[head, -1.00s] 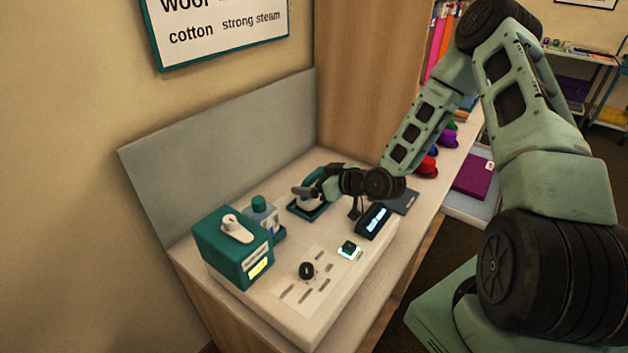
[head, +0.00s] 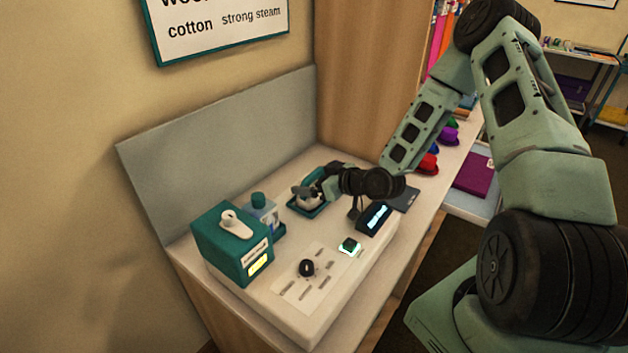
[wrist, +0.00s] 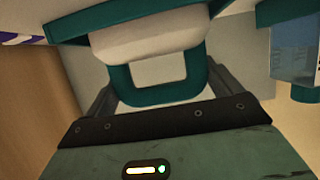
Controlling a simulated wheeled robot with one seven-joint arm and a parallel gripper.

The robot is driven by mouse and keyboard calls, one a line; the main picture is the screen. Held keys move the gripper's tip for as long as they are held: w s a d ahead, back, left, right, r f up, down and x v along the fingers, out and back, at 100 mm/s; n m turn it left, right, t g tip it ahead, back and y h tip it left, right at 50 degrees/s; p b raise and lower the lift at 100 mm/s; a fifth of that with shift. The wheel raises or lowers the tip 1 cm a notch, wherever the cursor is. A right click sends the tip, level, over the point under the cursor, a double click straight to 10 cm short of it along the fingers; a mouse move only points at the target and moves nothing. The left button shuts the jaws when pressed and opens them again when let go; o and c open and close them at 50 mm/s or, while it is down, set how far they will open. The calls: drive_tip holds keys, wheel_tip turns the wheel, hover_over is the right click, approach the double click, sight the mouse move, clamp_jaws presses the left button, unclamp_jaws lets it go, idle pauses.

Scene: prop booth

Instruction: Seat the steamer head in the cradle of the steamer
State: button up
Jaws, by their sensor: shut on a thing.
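The steamer head (head: 307,192), pale with a teal handle, is at the teal cradle (head: 297,208) at the back of the steamer's white base (head: 325,295). My gripper (head: 325,187) is shut on the head's handle. In the wrist view the teal handle loop (wrist: 155,97) lies between my gripper's jaws (wrist: 157,90), with the pale head body (wrist: 150,38) beyond it. A teal edge (wrist: 150,12) runs across behind the body. My gripper partly hides the head and cradle, so I cannot tell whether the head is fully down in the cradle.
A teal box (head: 225,255) with a white lever and a teal-capped bottle (head: 262,213) stand left of the cradle. A black dial (head: 306,268), a lit green button (head: 349,246) and a display (head: 375,218) are nearer the front. A grey panel (head: 230,150) stands behind.

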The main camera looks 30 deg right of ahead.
drive_tip(key=shift+s+f, duration=0.1)
drive_tip(key=o, duration=1)
drive_tip(key=shift+d+f, duration=0.1)
drive_tip(key=shift+s+d, duration=0.2)
drive_tip(key=shift+s, duration=0.25)
drive_tip(key=p+v, duration=0.2)
drive_tip(key=v, duration=0.3)
drive_tip(key=p+v, duration=0.2)
drive_tip(key=v, duration=0.4)
drive_tip(key=r+p+v, duration=0.1)
drive_tip(key=p+v, duration=0.1)
drive_tip(key=v, duration=0.3)
